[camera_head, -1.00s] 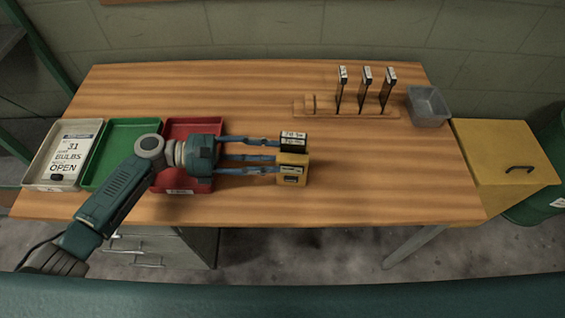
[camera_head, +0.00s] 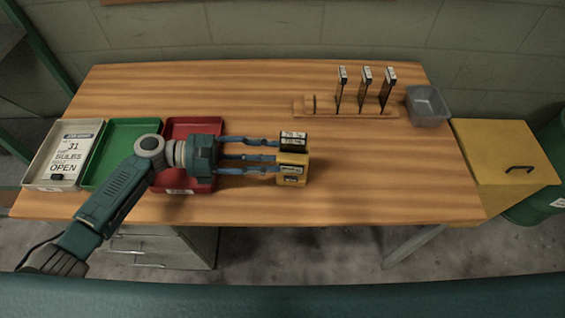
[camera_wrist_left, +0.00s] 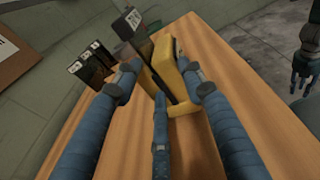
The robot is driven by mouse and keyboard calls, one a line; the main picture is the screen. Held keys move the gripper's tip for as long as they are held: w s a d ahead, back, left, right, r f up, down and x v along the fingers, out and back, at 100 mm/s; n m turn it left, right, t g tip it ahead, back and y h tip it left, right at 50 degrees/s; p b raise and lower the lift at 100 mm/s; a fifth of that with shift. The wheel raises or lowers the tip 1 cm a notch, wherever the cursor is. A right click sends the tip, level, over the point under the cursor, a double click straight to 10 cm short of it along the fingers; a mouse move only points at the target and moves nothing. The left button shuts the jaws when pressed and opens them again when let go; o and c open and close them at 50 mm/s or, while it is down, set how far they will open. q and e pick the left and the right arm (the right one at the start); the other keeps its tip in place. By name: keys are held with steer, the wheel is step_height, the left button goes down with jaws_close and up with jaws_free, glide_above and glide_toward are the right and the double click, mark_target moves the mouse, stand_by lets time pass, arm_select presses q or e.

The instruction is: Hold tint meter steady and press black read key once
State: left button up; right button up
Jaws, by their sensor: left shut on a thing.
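The tint meter is a small yellow block (camera_head: 296,161) with white-and-black labels. It sits right of the trays in the head view and shows at the top middle of the left wrist view (camera_wrist_left: 164,58). A dark piece with a white label (camera_head: 293,139) stands at its far side. My left gripper (camera_head: 278,156) comes from the left, its long blue fingers shut on the meter. A small dark patch shows on the meter's near face, but I cannot tell whether it is the black read key. My right gripper (camera_wrist_left: 303,70) hangs away from the meter at the right edge of the wrist view, its fingers apart.
A wooden rack (camera_head: 352,110) holds three dark labelled plates at the back right, beside a grey bin (camera_head: 428,107). White (camera_head: 35,172), green (camera_head: 127,134) and red trays (camera_head: 190,130) line the left. The table's right front is clear. A yellow cabinet (camera_head: 500,160) stands at right.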

steer(key=shift+c, duration=0.3)
jaws_close()
steer(key=shift+d, duration=0.1)
stand_by(0.8)
